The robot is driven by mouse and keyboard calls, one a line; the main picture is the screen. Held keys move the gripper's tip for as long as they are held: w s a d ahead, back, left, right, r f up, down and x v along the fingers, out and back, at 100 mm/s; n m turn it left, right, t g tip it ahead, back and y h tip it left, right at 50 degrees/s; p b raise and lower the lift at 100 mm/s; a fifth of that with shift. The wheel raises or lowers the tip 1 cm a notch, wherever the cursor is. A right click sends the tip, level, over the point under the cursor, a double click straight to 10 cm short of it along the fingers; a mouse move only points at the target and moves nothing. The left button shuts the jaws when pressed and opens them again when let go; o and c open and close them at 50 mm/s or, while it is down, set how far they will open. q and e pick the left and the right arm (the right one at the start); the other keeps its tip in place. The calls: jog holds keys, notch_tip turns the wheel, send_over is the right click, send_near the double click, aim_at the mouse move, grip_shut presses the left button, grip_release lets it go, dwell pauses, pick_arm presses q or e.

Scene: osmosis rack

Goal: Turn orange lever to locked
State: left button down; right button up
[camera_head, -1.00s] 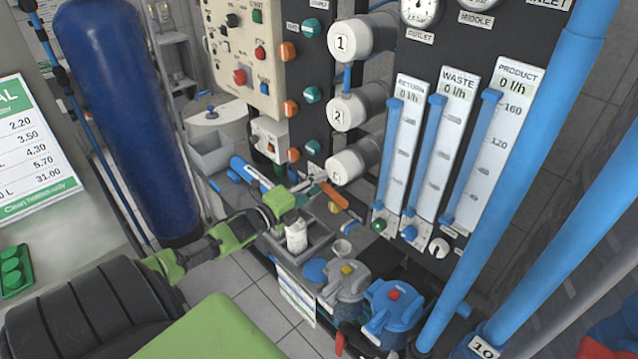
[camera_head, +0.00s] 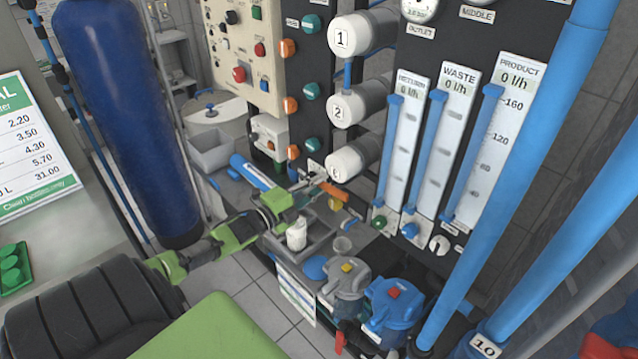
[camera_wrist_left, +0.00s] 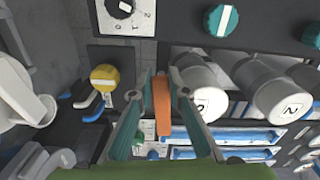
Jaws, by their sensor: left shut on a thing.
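The orange lever (camera_head: 334,191) is on the rack below the white cylinder ends in the head view, slanting down to the right. In the left wrist view the orange lever (camera_wrist_left: 162,105) lies between the two fingers, its long side running up and down the picture. My left gripper (camera_head: 312,184) reaches it from the left and is shut on it. The gripper (camera_wrist_left: 160,85) also shows in the left wrist view. The lever's pivot and any locked mark are too small or hidden to tell. My right gripper is not in view.
A grey tray with a white bottle (camera_head: 297,235) stands just below the gripper. A yellow knob (camera_wrist_left: 104,78) and teal knob (camera_wrist_left: 220,20) are near the lever. Blue pipes (camera_head: 520,170) run down the right, and a blue tank (camera_head: 125,120) stands at left.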

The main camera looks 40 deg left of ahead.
pick_arm(q)
jog(key=n, duration=0.1)
jog(key=f+n, duration=0.1)
jog(key=n, duration=0.1)
jog(key=shift+d+f+n, duration=0.25)
jog(key=shift+f+n, duration=0.1)
jog(key=shift+n, duration=0.05)
jog(key=shift+s+d+f+n, duration=0.1)
jog(key=shift+d+f+n, duration=0.45)
jog(key=shift+n, duration=1.55)
jog(key=shift+s+d+f+n, duration=0.2)
jog(key=shift+d+n, duration=0.6)
jog(key=shift+n, duration=1.3)
jog(key=shift+w+d+f+n, duration=0.1)
jog(key=shift+d+f+n, duration=0.5)
jog(key=shift+n, duration=1.5)
jog(key=shift+d+r, duration=0.1)
jog(key=shift+d, duration=0.05)
jog(key=c, duration=2.2)
grip_release()
jog(key=s, duration=0.8)
jog(key=s+a, duration=0.1)
jog(key=s, duration=0.3)
